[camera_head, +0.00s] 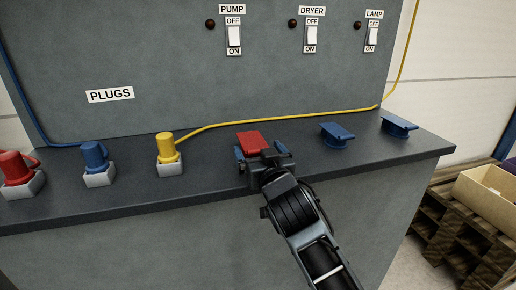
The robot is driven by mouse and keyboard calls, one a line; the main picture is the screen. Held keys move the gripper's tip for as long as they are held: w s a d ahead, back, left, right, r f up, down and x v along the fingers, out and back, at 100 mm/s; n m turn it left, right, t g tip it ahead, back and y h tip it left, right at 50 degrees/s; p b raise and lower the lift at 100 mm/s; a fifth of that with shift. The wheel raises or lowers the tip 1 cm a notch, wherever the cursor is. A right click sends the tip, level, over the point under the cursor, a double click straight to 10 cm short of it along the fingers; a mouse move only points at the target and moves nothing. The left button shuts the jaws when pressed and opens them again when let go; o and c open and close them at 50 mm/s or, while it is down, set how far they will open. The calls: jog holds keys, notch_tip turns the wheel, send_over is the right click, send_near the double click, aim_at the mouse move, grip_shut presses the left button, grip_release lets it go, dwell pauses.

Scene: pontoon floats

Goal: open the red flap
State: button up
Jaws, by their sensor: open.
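The red flap (252,141) lies on the dark bench top, right of the yellow plug, and looks closed or nearly flat. My gripper (263,157) is at its near edge, with one finger on each side. The gripper is open. The arm comes in from the lower right and hides what is under the flap's near side. I cannot tell whether the fingers touch the flap.
Two blue flaps (337,134) (398,127) sit to the right. Red (16,168), blue (95,157) and yellow (166,148) plugs stand in grey holders to the left. A yellow cable (290,113) runs behind the red flap. Panel switches (311,38) are above. A crate (490,195) stands at right.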

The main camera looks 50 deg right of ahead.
jog(key=shift+w+d, duration=0.25)
jog(key=shift+w, duration=0.15)
jog(key=shift+c, duration=0.2)
jog(key=c, duration=1.5)
jog(key=shift+r, duration=0.1)
jog(key=shift+r+p, duration=0.2)
jog(key=shift+p, duration=0.2)
